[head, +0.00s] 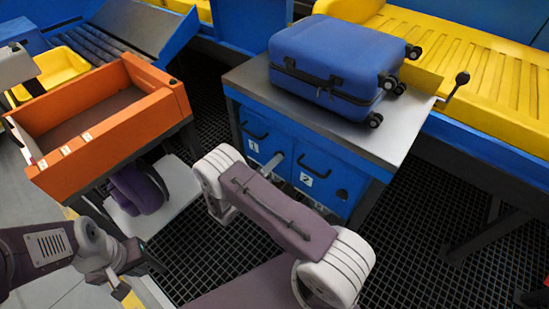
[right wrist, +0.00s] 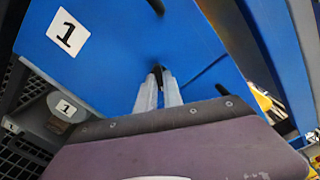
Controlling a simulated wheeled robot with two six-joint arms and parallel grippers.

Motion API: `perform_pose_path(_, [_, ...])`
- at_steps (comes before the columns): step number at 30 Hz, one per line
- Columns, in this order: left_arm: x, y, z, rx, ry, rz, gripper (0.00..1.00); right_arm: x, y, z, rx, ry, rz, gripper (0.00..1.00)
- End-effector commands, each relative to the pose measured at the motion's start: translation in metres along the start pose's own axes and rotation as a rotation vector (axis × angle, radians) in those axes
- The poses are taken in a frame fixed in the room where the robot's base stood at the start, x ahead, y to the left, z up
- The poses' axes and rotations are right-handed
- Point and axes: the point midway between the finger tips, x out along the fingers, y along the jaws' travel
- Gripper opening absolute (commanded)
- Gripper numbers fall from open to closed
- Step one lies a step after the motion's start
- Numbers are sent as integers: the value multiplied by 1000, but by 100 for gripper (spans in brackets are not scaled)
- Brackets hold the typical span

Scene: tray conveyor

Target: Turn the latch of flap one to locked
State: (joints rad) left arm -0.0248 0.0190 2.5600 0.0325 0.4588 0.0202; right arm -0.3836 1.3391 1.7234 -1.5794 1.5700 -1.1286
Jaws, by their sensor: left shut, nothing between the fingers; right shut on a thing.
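Flap one (head: 253,143) is a blue panel marked 1 on the front of the blue cabinet, with a dark handle; it also shows, marked 1, in the right wrist view (right wrist: 110,60). It looks closed. My right gripper (right wrist: 159,88) is shut on a small dark piece, apparently the latch (right wrist: 160,72), beside the flap's edge; the fingers hide most of it, so its turn cannot be told. In the head view my right arm covers part of the cabinet's lower front. My left gripper (head: 121,289) is shut and empty at the lower left, away from the cabinet.
Flap two (head: 318,178) is to the right of flap one. A blue suitcase (head: 335,60) lies on the metal top (head: 395,135). An orange tray (head: 150,110) stands on a stand at left. A yellow conveyor (head: 470,75) runs behind. A grey round tag marked 1 (right wrist: 66,108) shows beside flap one.

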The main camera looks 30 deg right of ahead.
Motion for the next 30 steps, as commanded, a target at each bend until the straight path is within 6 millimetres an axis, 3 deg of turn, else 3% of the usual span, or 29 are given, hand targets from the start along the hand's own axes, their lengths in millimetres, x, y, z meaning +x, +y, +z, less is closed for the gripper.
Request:
perform_pose_path(15, [-17,0,-2,0,0,0,0,0,-1,1,-402,0,0,0])
perform_pose_path(30, [-19,0,-2,0,0,0,0,0,-1,0,-534,-1,0,0])
